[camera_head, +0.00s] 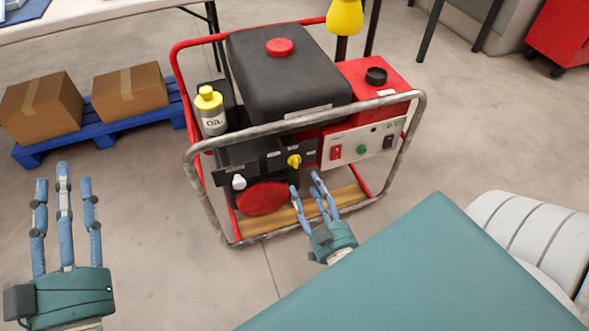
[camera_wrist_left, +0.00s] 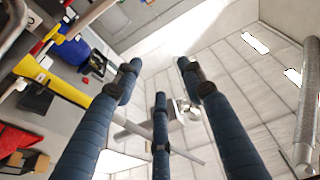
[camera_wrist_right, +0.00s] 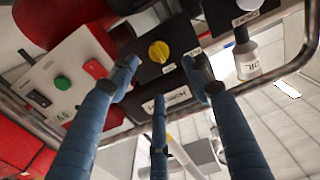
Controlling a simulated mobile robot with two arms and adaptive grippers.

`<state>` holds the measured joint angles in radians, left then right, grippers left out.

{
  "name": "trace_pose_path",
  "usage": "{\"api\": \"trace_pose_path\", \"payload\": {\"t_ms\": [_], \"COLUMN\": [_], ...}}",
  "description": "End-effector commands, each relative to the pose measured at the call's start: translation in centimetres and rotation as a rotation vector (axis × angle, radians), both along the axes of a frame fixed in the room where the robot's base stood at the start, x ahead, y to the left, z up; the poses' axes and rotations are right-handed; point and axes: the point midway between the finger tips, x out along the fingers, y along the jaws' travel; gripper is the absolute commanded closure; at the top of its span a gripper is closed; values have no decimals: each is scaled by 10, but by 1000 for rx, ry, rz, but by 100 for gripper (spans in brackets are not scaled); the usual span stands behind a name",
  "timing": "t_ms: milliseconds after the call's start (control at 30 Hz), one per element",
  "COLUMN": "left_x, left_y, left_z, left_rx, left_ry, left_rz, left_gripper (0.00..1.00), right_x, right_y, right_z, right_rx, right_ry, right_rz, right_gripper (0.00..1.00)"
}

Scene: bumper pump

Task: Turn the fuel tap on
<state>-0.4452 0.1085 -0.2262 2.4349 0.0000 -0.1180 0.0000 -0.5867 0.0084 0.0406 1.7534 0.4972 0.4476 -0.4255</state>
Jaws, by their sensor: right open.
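A generator (camera_head: 285,75) in a red and grey tube frame stands on the floor. A yellow knob (camera_head: 294,160), which looks like the fuel tap, sits on its black front panel. The right wrist view shows the yellow knob (camera_wrist_right: 158,52) between and beyond my fingertips, with a gap that I cannot judge. My right gripper (camera_head: 310,187) is open and empty, just in front of and below the knob; it also shows in the right wrist view (camera_wrist_right: 160,72). My left gripper (camera_head: 63,182) is open and empty at the far left, away from the generator.
The frame's front bar (camera_head: 300,119) runs above the panel. A white knob (camera_head: 239,182), a red switch (camera_head: 336,152) and a green button (camera_head: 362,149) are nearby. An oil bottle (camera_head: 211,115) stands on the generator. Boxes (camera_head: 130,90) sit on a blue pallet (camera_head: 90,128) at left.

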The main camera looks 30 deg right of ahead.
Motion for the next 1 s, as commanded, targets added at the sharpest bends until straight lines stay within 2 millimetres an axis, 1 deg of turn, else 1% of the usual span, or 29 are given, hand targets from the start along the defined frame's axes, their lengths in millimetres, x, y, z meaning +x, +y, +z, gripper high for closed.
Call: {"api": "trace_pose_path", "payload": {"t_ms": [33, 167, 300, 500, 700, 1000], "left_x": [-2, -13, -28, -49, -60, -61], "left_y": [-1, -1, 0, 2, 4, 4], "left_z": [7, 33, 58, 85, 96, 98], "left_rx": [-11, -44, -82, -122, -142, -144], "left_ry": [-39, -161, -289, -431, -495, -503], "left_rz": [-2, -10, -17, -24, -28, -28], "left_gripper": [60, 60, 60, 60, 60, 60], "right_x": [9, 32, 54, 77, 87, 88], "right_y": [-2, -8, -13, -18, -21, -21], "right_z": [0, -1, -2, -1, -1, -1], "right_rx": [0, 0, 0, 0, 0, 0], "right_ry": [-4, -4, -2, 0, 2, 2], "right_rz": [0, -1, 1, 1, 1, 1], "right_gripper": [52, 52, 52, 52, 52, 52]}}
